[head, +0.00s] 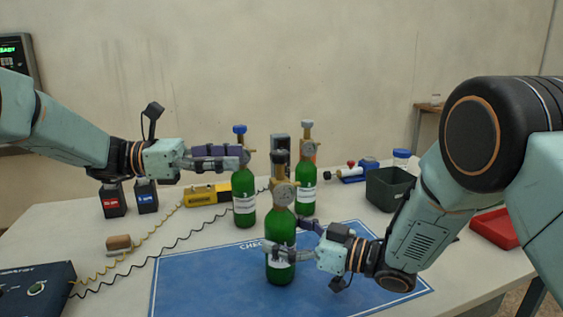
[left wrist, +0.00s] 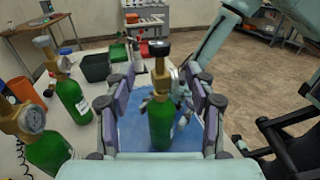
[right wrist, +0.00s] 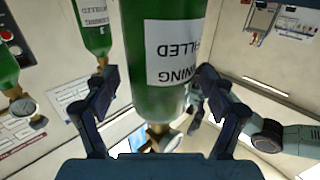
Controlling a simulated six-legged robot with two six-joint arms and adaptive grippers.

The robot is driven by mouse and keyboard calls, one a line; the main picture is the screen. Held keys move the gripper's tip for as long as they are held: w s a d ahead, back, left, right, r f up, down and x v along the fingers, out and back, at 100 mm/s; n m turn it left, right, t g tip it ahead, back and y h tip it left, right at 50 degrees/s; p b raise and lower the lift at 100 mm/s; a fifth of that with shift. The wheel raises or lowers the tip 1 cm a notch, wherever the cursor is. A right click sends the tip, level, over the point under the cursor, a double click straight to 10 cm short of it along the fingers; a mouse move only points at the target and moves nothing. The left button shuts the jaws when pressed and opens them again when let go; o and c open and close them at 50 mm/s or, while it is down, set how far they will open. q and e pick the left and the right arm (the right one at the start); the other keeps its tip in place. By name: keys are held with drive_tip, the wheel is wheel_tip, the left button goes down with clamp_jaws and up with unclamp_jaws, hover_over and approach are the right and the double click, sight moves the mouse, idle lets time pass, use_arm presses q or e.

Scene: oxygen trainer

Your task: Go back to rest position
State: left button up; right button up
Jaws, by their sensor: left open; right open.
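A green oxygen bottle (head: 280,232) with a dark cap and gauge stands upright on the blue mat (head: 200,280). My right gripper (head: 285,250) is open, its fingers on either side of this bottle. The right wrist view shows the bottle's green body (right wrist: 165,100) and white label between the fingers (right wrist: 150,100); I cannot tell whether they touch it. My left gripper (head: 235,158) is open and raised near the top of a blue-capped green bottle (head: 244,212). In the left wrist view, the mat bottle (left wrist: 161,125) appears beyond the empty left fingers (left wrist: 158,110).
Another green bottle (head: 307,178) stands behind. A dark bin (head: 388,190), red tray (head: 494,228) and blue-and-red device (head: 358,171) are at the right. Two small dark boxes (head: 114,203) (head: 147,199), a yellow device (head: 205,194), cables and a dark box (head: 36,290) are at the left.

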sight(280, 152)
drive_tip(key=shift+a, duration=0.2)
drive_tip(key=shift+d, duration=0.15)
drive_tip(key=v, duration=1.2)
drive_tip(key=x, duration=1.2)
drive_tip(key=shift+a, duration=0.3)
use_arm(q)
drive_tip(key=d, duration=0.9)
drive_tip(key=shift+w+f, duration=0.1)
drive_tip(key=shift+w, duration=0.1)
use_arm(e)
drive_tip(key=shift+d, duration=0.15)
use_arm(q)
drive_tip(key=shift+d+n+t, duration=0.4)
drive_tip(key=shift+t, duration=0.2)
use_arm(e)
drive_tip(key=shift+d, duration=0.2)
use_arm(q)
drive_tip(key=shift+n+t, duration=0.3)
drive_tip(key=shift+t, duration=0.1)
use_arm(e)
drive_tip(key=shift+a, duration=0.1)
use_arm(q)
drive_tip(key=s+a, duration=0.1)
drive_tip(key=a, duration=1)
drive_tip(key=shift+s+a, duration=0.25)
drive_tip(key=shift+s, duration=0.1)
drive_tip(key=shift+s, duration=0.1)
